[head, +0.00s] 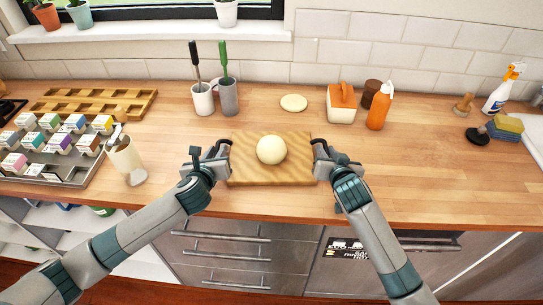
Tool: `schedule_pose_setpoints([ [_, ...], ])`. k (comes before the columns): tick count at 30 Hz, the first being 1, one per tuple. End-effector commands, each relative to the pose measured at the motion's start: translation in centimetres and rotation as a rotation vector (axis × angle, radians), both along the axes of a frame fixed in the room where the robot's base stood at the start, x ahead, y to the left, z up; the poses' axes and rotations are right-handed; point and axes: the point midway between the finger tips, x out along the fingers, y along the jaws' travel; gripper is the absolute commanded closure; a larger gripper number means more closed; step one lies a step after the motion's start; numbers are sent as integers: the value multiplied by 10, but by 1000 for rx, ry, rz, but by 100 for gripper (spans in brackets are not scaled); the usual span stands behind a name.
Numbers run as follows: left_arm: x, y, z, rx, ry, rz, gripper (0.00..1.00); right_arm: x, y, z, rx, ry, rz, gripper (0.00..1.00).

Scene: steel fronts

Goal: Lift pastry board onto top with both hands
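The wooden pastry board (250,177) lies on the wooden countertop near its front edge. A pale ball of dough (271,150) rests on the board. My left gripper (226,150) is at the board's left edge, and my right gripper (319,150) is at its right edge. The fingers are small and partly hidden by the wrists, so I cannot tell whether either gripper is closed on the board. The board looks flat, and no gap beneath it is visible.
Behind the board stand two mugs (203,100) with brushes, a pale disc (293,103), an orange-and-white container (341,104) and an orange bottle (379,107). A tray of small boxes (98,163) and a jar (127,160) are left. The counter (430,160) right of the board is clear.

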Motion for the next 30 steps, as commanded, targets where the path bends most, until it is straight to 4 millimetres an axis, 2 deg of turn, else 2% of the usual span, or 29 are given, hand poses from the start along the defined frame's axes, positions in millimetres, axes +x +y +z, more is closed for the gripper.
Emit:
schedule_pose_setpoints([
  [8,1,0,0,0,0,0,78,1,0,0,0,0,0,78],
  [11,1,0,0,0,0,0,98,0,0,0,0,0,0,98],
  [12,1,0,0,0,0,0,100,0,0,0,0,0,0,100],
  [30,1,0,5,1,-2,-1,100,1,0,5,-1,-3,1,100],
])
